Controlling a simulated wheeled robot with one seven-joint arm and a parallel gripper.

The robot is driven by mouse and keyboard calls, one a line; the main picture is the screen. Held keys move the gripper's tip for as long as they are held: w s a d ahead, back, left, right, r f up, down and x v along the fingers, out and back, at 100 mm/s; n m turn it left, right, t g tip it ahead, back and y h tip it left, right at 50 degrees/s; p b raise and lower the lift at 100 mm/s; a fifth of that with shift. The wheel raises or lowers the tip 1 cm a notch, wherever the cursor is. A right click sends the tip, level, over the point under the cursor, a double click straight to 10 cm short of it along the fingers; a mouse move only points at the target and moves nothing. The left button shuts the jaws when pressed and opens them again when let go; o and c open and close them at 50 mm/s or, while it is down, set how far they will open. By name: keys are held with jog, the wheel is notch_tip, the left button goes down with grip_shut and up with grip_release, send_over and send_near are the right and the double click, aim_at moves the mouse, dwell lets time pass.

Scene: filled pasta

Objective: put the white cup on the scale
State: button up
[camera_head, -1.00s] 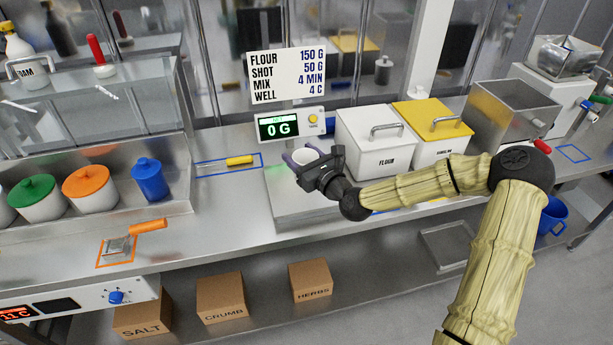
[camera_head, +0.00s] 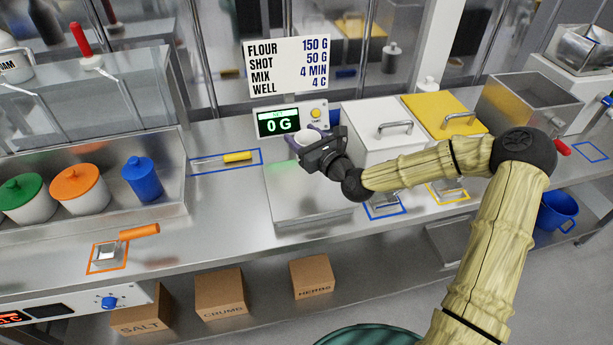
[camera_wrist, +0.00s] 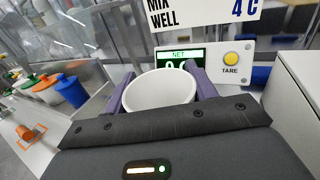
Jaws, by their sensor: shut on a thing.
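The white cup (camera_head: 304,138) is held between the purple fingers of my gripper (camera_head: 308,136). In the wrist view the white cup (camera_wrist: 158,93) looks round and open-topped, with a finger of my gripper (camera_wrist: 162,86) on each side. The scale has a flat steel plate (camera_head: 300,205) and a display (camera_head: 278,123) reading 0 G. The cup appears over the back part of the plate, just before the display. The gap under the cup is hidden by my gripper. In the wrist view the display (camera_wrist: 176,58) is partly covered by the cup.
A flour bin (camera_head: 375,140) and a yellow-lidded bin (camera_head: 440,118) stand close right of the scale. A yellow-handled tool (camera_head: 237,157) lies in a blue outline to the left. A recipe sign (camera_head: 289,65) rises behind the display. The counter left of the plate is mostly clear.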

notch_tip(320, 180, down, 6)
jog(key=shift+r+p, duration=0.2)
jog(key=shift+p, duration=0.1)
jog(key=shift+f+p, duration=0.3)
jog(key=shift+f, duration=1.6)
jog(key=shift+f, duration=0.15)
jog(key=o, duration=1)
jog(key=shift+o, duration=0.2)
jog(key=b+v, duration=0.1)
jog(key=v, duration=0.5)
jog(key=b+v, duration=0.1)
jog(key=v, duration=0.5)
jog(key=shift+s+r+b, duration=0.1)
jog(key=shift+r+b, duration=0.15)
jog(key=shift+b, duration=0.05)
